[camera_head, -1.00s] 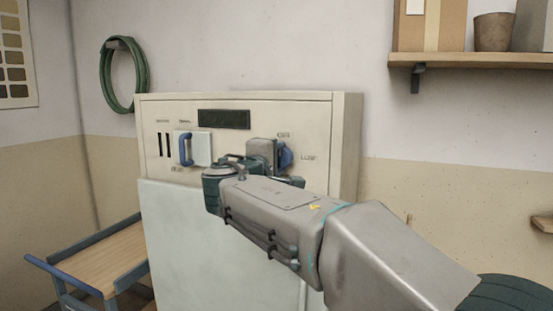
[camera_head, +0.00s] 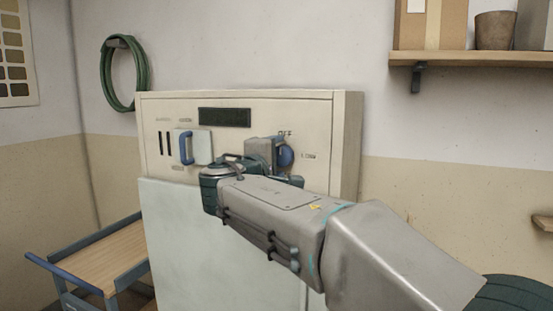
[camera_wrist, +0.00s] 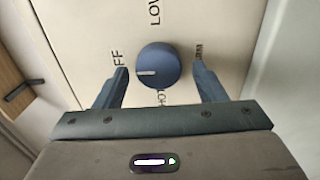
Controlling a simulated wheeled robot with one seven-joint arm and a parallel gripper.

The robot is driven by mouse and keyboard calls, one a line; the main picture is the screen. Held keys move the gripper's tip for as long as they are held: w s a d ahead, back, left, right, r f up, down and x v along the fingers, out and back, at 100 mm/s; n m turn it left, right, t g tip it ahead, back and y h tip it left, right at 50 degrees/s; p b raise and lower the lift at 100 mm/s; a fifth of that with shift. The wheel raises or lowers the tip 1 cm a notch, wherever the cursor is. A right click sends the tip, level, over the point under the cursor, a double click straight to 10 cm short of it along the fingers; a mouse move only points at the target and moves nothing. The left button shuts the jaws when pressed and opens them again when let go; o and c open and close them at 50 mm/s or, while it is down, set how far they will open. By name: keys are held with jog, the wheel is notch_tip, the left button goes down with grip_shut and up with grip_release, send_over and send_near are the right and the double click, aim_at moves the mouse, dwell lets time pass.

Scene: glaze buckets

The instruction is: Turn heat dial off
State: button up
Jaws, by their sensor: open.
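The heat dial (camera_head: 286,155) is a round blue knob on the upper front panel of a cream cabinet. In the wrist view the dial (camera_wrist: 160,62) has a white pointer mark toward the left, where a partly covered label ending in "FF" stands. "LOW" is printed above it in that view; other labels are partly hidden. My gripper (camera_wrist: 161,72) is open, with one finger on each side of the dial and visible gaps between. In the head view my gripper (camera_head: 263,152) is at the panel, left of the dial, its fingers largely hidden.
The cream cabinet (camera_head: 325,120) also carries a dark display (camera_head: 224,117) and a blue handle (camera_head: 186,148) on a pale plate left of my gripper. A blue-framed cart (camera_head: 98,262) stands at lower left. A wall shelf (camera_head: 470,60) is at upper right.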

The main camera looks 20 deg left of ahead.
jog(key=s+a+b, duration=0.1)
jog(key=s, duration=1.2)
jog(key=w+d+f+m+g+h+p, duration=0.1)
jog(key=d+f+m+g+h+p, duration=0.15)
jog(key=d+f+g, duration=0.65)
jog(key=w+d+f+m+h+p, duration=0.1)
jog(key=d+f+m+p, duration=0.25)
jog(key=d, duration=1.15)
jog(key=s+d+f+m+g+y+p, duration=0.2)
jog(key=s+d+f+m+g, duration=0.1)
jog(key=s+d+f+m, duration=0.2)
jog(key=s+d+f+m+g+y+p, duration=0.2)
jog(key=s+d+f+m, duration=0.3)
jog(key=s, duration=0.5)
jog(key=shift+s+d+f+m+g+y+p, duration=0.25)
jog(key=shift+d+f+m+g+y+p, duration=0.3)
jog(key=shift+d, duration=0.45)
jog(key=shift+r, duration=0.15)
